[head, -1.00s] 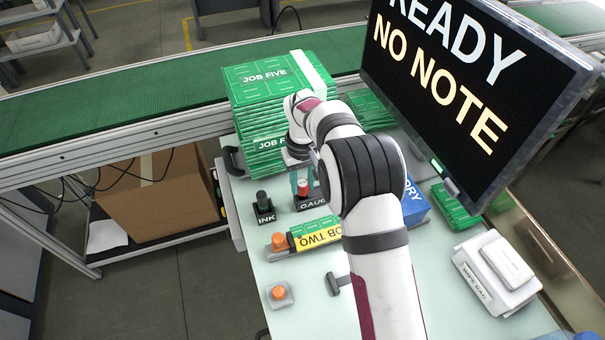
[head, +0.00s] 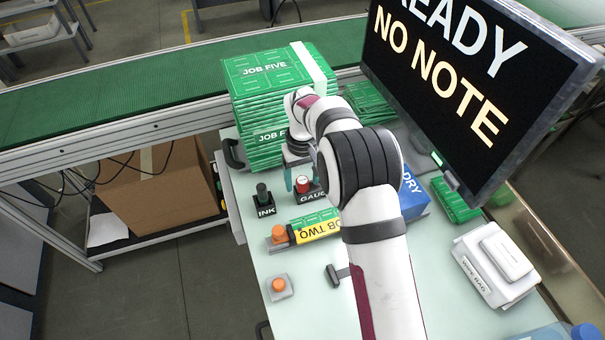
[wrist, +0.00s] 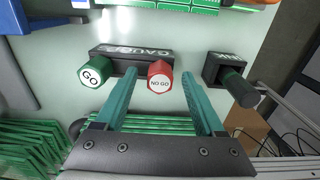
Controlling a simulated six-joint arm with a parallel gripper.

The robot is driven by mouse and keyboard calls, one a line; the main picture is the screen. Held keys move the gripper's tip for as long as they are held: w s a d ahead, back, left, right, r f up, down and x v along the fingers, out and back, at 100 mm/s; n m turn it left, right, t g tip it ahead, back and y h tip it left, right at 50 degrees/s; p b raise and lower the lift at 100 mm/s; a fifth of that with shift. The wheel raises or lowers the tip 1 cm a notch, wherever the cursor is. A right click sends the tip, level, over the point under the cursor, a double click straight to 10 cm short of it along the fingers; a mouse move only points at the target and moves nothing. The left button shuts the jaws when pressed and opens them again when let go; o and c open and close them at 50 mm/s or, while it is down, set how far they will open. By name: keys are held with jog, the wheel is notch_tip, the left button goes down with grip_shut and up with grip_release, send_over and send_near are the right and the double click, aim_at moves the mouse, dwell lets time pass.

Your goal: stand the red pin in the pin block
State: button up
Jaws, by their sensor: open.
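The red pin (head: 302,184), its top marked NO GO, stands at one end of the black pin block (head: 312,197) labelled GAUGE. In the wrist view the red pin (wrist: 160,76) shows between the two teal fingers of my gripper (wrist: 158,72). The fingers are open, with a gap on each side of the pin. The pin looks upright at the block (wrist: 130,53); its foot is hidden. A green pin (wrist: 92,75) marked GO stands at the block's other end, left of my fingers.
A black INK holder with a dark stamp (head: 262,192) is left of the block. A tall stack of green JOB FIVE boards (head: 270,80) stands close behind. A JOB TWO board with an orange knob (head: 279,234) lies in front. A monitor (head: 470,80) stands right.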

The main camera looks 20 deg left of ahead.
notch_tip(320, 180, up, 16)
jog(key=shift+f, duration=0.15)
notch_tip(320, 180, up, 8)
jog(key=shift+f, duration=0.25)
dwell(0.4)
